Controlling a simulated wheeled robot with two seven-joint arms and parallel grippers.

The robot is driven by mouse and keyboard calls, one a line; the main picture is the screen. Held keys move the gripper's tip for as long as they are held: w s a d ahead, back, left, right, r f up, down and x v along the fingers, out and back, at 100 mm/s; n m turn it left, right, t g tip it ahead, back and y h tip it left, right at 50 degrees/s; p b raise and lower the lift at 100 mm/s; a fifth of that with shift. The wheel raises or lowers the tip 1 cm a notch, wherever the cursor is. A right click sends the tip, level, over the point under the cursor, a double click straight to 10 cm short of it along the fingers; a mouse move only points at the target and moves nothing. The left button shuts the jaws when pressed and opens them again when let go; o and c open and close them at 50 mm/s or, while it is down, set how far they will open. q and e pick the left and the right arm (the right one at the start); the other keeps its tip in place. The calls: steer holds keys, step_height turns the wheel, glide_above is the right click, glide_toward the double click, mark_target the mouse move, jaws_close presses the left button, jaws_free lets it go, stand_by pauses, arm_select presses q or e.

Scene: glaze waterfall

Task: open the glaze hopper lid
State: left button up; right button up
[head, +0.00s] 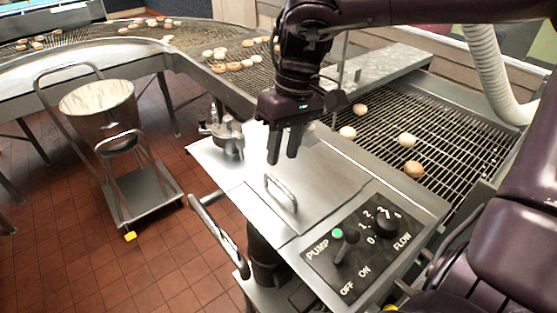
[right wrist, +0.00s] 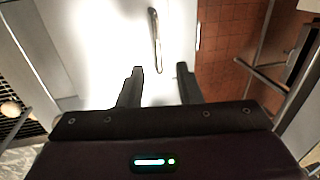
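The glaze hopper lid (head: 316,181) is a flat silver metal panel lying level on the hopper top. It has a curved metal handle (head: 281,192) near its front edge. In the right wrist view the handle (right wrist: 155,38) stands ahead of the fingers on the bright lid (right wrist: 95,35). My right gripper (head: 283,150) hangs above the back part of the lid, fingers pointing down and apart, with nothing between them. It is clear of the handle. The right wrist view shows the same open fingers (right wrist: 160,85). My left gripper is not in view.
A control panel (head: 365,240) with a pump lever and flow knob is at the hopper's front right. A pump fitting (head: 228,135) stands at its left. A wire conveyor (head: 440,140) with doughnuts runs behind.

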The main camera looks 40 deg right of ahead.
mark_target(278, 182)
steer(key=f, duration=0.2)
steer(key=f+p, duration=0.1)
steer(key=f, duration=0.1)
steer(key=shift+s+a, duration=0.25)
steer(key=shift+a, duration=0.05)
steer(key=shift+w+a+f, duration=0.1)
steer(key=shift+w+f, duration=0.15)
steer(key=shift+f, duration=0.75)
steer(key=shift+c, duration=0.6)
jaws_close()
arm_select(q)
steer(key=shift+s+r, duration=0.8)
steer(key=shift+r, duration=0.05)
